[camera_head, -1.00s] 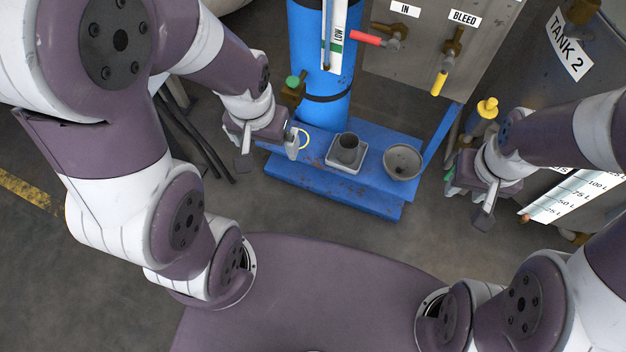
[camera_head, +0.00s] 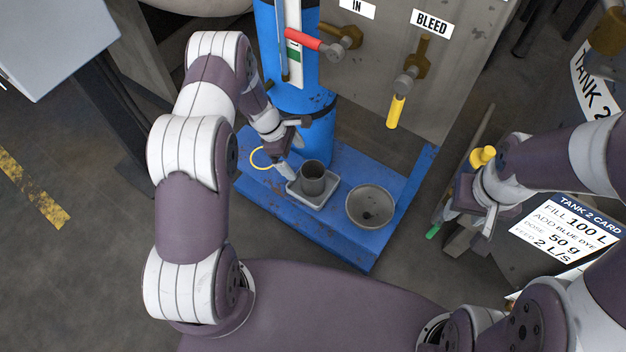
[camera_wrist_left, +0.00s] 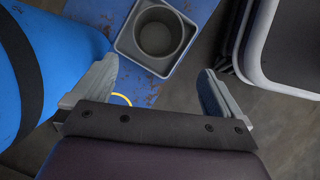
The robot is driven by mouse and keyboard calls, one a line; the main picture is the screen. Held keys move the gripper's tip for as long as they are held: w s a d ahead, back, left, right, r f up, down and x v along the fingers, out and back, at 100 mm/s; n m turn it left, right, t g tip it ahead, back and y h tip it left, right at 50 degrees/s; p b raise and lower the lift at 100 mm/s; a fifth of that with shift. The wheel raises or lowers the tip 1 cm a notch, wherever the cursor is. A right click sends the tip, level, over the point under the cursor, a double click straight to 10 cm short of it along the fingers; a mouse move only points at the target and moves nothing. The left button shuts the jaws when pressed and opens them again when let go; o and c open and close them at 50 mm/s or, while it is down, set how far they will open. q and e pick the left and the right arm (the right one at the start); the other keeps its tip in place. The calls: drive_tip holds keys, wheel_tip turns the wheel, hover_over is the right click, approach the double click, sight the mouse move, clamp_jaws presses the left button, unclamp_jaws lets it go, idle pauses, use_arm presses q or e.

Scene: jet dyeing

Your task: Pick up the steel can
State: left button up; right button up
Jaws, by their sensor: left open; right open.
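The steel can (camera_head: 313,178) is a dark grey open-topped cylinder standing upright in a light grey square tray (camera_head: 311,201) on the blue platform. It also shows in the left wrist view (camera_wrist_left: 158,33), seen from above and empty inside, ahead of the fingers. My left gripper (camera_head: 292,154) is open, just to the left of and above the can, not touching it that I can see. In the left wrist view its two spread fingers (camera_wrist_left: 158,85) have nothing between them. My right gripper (camera_head: 462,238) is open at the right, away from the can and partly hidden by its wrist.
A grey bowl (camera_head: 371,206) stands right of the tray on the blue platform (camera_head: 345,242). A yellow ring (camera_head: 259,158) lies left of it. A blue column (camera_head: 300,100) and a grey panel with red-handled (camera_head: 292,39) and yellow-handled (camera_head: 396,111) valves rise behind.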

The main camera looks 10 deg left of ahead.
sight(303, 170)
use_arm(q)
drive_tip(key=b+x, duration=0.2)
drive_tip(key=x, duration=0.4)
drive_tip(key=shift+d+f, duration=0.15)
drive_tip(key=shift+f, duration=0.15)
drive_tip(key=x, duration=0.1)
drive_tip(key=b+x, duration=0.1)
drive_tip(key=x, duration=0.1)
drive_tip(key=b+x, duration=0.1)
drive_tip(key=x, duration=0.1)
drive_tip(key=shift+w+d, duration=0.1)
drive_tip(key=shift+w, duration=0.2)
drive_tip(key=shift+d, duration=0.1)
drive_tip(key=shift+r, duration=0.1)
drive_tip(key=shift+c, duration=0.9)
drive_tip(key=c, duration=0.9)
